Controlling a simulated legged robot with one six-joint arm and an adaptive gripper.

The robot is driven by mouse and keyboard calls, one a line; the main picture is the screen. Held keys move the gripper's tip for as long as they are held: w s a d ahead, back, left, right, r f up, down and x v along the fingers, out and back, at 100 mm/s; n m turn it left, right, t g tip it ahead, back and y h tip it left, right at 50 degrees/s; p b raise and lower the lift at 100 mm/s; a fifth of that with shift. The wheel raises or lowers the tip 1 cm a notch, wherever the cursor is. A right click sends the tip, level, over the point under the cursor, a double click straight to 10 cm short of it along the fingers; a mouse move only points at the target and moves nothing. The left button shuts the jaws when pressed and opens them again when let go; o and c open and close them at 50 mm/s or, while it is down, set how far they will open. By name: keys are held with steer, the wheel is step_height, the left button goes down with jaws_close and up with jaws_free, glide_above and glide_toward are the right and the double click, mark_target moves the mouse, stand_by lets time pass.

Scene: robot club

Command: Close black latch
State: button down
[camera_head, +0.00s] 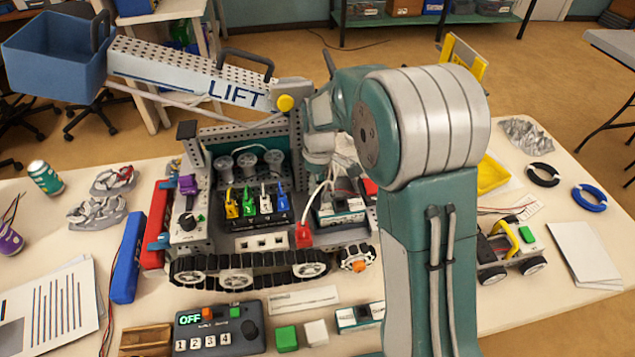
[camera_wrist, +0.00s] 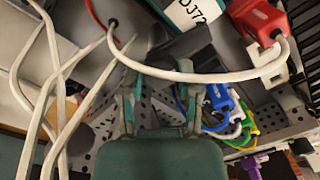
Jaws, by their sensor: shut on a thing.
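In the wrist view, my gripper (camera_wrist: 160,88) reaches into the robot vehicle's body with a finger on each side of a dark gap. A black part (camera_wrist: 188,48), which looks like the black latch, lies at the fingertips beside a white-labelled box (camera_wrist: 197,12). My gripper is shut on it, though the contact is in shadow and whether the latch is open or closed cannot be told. In the head view, my arm and wrist cover most of this area, and the latch cannot be made out. The tracked vehicle (camera_head: 215,268) stands on the table.
A white cable (camera_wrist: 190,76) with a red connector (camera_wrist: 258,20) arcs across close to my fingers. Coloured plugs (camera_head: 250,204) stand beside them on the vehicle. The perforated LIFT boom (camera_head: 185,72) rises behind, carrying a blue bin (camera_head: 55,58). A small wheeled car (camera_head: 510,250) is to the right.

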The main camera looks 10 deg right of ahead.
mark_target(317, 183)
steer(key=shift+f+n, duration=0.1)
steer(key=shift+n, duration=1.2)
steer(key=shift+c, duration=1.5)
jaws_free()
step_height(317, 183, up, 12)
steer(key=shift+w, duration=0.35)
